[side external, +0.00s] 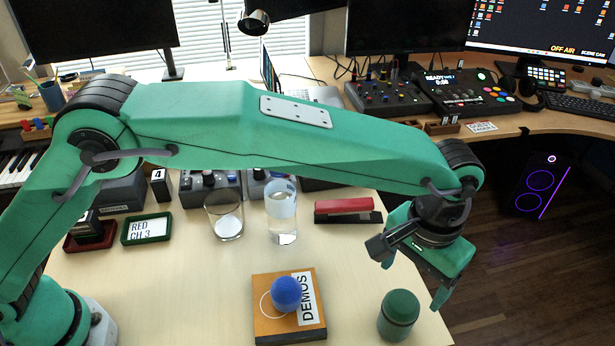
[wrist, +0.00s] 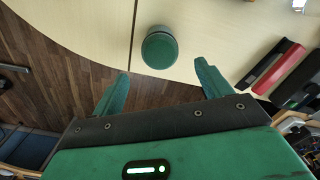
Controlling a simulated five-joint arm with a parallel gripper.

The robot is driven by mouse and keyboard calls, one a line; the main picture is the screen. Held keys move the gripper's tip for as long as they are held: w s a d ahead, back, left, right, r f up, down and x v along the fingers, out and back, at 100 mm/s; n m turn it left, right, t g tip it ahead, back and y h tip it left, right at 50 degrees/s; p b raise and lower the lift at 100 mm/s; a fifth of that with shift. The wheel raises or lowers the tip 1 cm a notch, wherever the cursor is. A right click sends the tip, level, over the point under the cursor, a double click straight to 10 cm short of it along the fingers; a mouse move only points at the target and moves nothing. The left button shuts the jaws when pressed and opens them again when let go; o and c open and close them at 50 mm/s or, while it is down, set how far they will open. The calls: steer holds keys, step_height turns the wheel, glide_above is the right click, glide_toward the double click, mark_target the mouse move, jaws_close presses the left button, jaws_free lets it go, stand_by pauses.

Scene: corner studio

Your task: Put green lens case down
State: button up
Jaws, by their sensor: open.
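The green lens case (side external: 398,315) is a dark green rounded cylinder. It stands upright on the pale table near its right front edge. In the wrist view the lens case (wrist: 159,48) shows its round top, beyond and between the fingertips. My gripper (side external: 412,280) is open and empty above and behind the case in the side view, apart from it. In the wrist view both green fingers of my gripper (wrist: 163,72) are spread wide with nothing between them.
An orange box (side external: 262,330) marked DEMOS with a blue ball (side external: 286,293) on it stands left of the case. A glass (side external: 225,218), a clear bottle (side external: 282,225) and a red stapler (side external: 344,206) stand farther back. The table between is clear.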

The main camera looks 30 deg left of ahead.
stand_by(0.3)
steer(key=a+r+n+t, duration=0.1)
steer(key=a+r, duration=0.4)
steer(key=a, duration=0.4)
steer(key=w+a+r+t+h, duration=0.1)
steer(key=a+r, duration=0.3)
steer(key=a, duration=0.4)
steer(key=a+r+n, duration=0.1)
steer(key=a+r, duration=0.4)
steer(key=a, duration=0.4)
steer(key=s+a+f+n+t+y, duration=0.1)
steer(key=s+a+f+t, duration=0.2)
steer(key=s+a, duration=1.2)
steer(key=a, duration=0.4)
steer(key=shift+s+a+n+t, duration=0.15)
steer(key=shift+s+n+t, duration=0.1)
steer(key=shift+n+t, duration=0.05)
